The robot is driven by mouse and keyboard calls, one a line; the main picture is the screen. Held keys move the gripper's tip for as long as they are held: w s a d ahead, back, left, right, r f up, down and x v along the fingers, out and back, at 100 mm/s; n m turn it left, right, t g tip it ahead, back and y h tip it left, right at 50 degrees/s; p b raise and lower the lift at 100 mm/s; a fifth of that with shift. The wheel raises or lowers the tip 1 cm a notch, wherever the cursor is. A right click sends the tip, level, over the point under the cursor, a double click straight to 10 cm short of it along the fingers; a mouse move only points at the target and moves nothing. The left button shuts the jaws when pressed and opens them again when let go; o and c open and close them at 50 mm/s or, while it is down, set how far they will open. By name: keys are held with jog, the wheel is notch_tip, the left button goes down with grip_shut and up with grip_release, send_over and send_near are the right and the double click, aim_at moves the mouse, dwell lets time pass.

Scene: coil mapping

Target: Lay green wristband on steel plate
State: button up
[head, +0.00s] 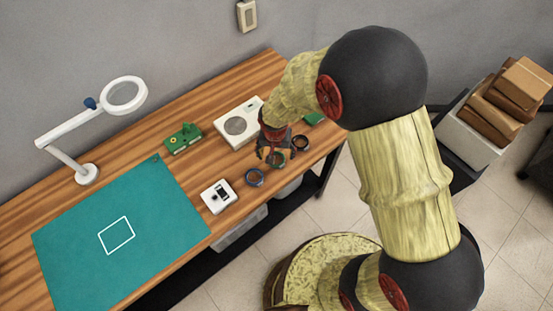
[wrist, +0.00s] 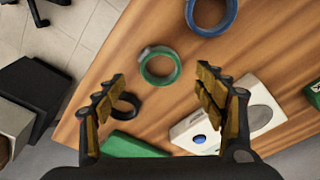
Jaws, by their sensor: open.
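The green wristband (wrist: 160,80) lies as a ring on the wooden table, just beyond and between my fingertips in the wrist view. In the head view, the green wristband (head: 277,165) is partly hidden under my gripper (head: 274,155). My gripper (wrist: 162,74) is open, with nothing between its fingers, and points down above the wristband. The steel plate (head: 236,126) is a round grey disc on a white scale (head: 225,137), behind and left of my gripper. In the wrist view, the plate (wrist: 259,113) is partly hidden by my right finger.
A blue band (wrist: 211,30) and a black band (wrist: 124,113) lie on either side of the green one. A green box (wrist: 132,147) sits near the table end. A white device (head: 218,195), green board (head: 184,137), teal mat (head: 75,240) and magnifier lamp (head: 85,172) stand further left.

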aim_at(276, 160)
jog(key=f, duration=0.2)
jog(key=w+f, duration=0.1)
jog(key=f, duration=0.1)
jog(key=shift+f, duration=0.3)
jog(key=shift+c, duration=0.7)
jog(key=c, duration=1)
jog(key=shift+r, duration=0.2)
